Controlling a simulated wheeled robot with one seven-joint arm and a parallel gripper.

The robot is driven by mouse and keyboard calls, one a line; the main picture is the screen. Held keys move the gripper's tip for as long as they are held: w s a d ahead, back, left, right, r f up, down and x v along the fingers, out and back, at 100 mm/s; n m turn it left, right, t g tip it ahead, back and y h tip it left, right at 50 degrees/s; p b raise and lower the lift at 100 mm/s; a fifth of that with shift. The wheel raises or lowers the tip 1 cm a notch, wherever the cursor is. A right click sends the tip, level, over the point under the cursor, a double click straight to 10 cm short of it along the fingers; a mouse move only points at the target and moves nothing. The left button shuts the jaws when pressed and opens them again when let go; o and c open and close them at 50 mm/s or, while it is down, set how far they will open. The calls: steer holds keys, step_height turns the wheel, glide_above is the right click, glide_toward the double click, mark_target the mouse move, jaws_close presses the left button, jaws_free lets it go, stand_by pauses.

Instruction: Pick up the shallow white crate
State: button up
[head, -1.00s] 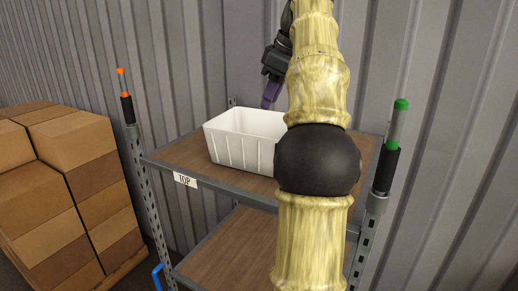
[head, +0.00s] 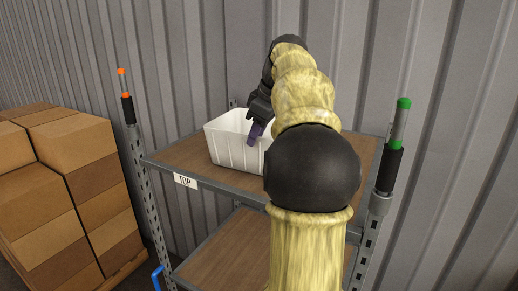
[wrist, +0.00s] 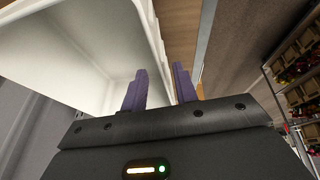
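The shallow white crate (head: 228,151) stands upright on the wooden top shelf (head: 185,153) of a metal rack. Its right part is hidden behind my arm in the head view. My gripper (head: 256,132) is at the crate's near rim, pointing down. In the wrist view my gripper (wrist: 160,72) has its two purple fingers apart, with the rim of the crate (wrist: 60,50) running between them. One finger is over the crate's inside, the other outside its wall. I see gaps beside the wall, so the fingers do not appear closed on it. The crate's visible inside looks empty.
The rack has a "TOP" label (head: 186,181), an orange-tipped post (head: 124,95) at left and a green-tipped post (head: 396,140) at right. A lower shelf (head: 228,245) is bare where visible. Cardboard boxes (head: 75,150) are stacked at left. A corrugated wall stands close behind.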

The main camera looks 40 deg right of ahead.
mark_target(249, 151)
steer(key=shift+w+a+p+x, duration=0.1)
steer(key=shift+a+p+x, duration=0.1)
steer(key=shift+p+x, duration=0.6)
steer(key=shift+w+a+p+x, duration=0.15)
steer(key=shift+p+x, duration=0.25)
steer(key=shift+x, duration=0.75)
steer(key=shift+f, duration=0.3)
steer(key=shift+w+d+f, duration=0.1)
steer(key=shift+f, duration=0.15)
jaws_close()
steer(key=shift+r, duration=0.1)
